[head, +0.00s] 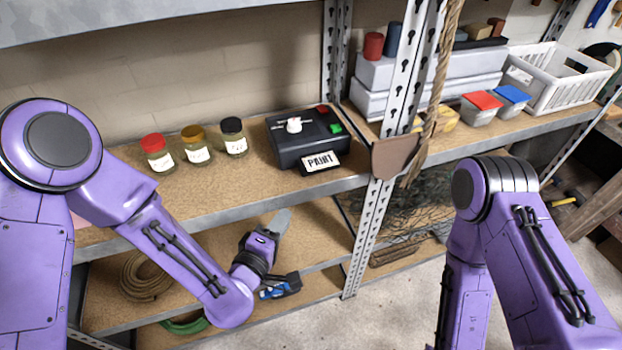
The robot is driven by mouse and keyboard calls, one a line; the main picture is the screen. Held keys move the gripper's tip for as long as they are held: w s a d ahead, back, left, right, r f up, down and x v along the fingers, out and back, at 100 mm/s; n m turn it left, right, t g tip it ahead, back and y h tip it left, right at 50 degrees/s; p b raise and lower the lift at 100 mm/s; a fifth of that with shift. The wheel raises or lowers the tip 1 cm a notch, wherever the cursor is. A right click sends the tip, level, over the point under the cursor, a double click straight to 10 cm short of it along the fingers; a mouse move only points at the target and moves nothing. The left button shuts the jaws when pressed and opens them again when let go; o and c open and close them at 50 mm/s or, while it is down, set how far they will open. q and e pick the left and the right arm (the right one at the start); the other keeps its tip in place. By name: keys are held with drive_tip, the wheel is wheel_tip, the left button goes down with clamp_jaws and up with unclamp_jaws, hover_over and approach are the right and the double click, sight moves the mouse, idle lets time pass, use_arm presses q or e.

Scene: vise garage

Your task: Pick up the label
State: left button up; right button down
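A white label (320,161) with a dark border and black lettering that seems to read "PAINT" sits at the front of a black label machine (290,143) on the middle shelf. The machine has a white knob, a green button and a red part on top. My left gripper (278,222) is in front of and below the shelf edge, lower and left of the label, apart from it. It shows as a small grey shape, and its finger opening cannot be made out. My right arm bends down at the right, and its gripper is out of the picture.
Tubs (480,107) and a white basket (560,78) stand farther right. A hose coil (147,276) lies below.

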use_arm(q)
drive_tip(key=t+h, duration=0.2)
approach(315, 170)
drive_tip(key=shift+n+g, duration=0.3)
drive_tip(key=shift+n, duration=0.1)
drive_tip(key=x, duration=0.3)
drive_tip(key=p+x, duration=0.1)
drive_tip(key=x, duration=0.2)
drive_tip(key=shift+w+d+r, duration=0.1)
drive_tip(key=shift+w+r, duration=0.1)
drive_tip(key=shift+w, duration=0.1)
drive_tip(key=shift+w+d, duration=0.3)
drive_tip(key=shift+w, duration=0.3)
clamp_jaws()
drive_tip(key=shift+r, duration=0.15)
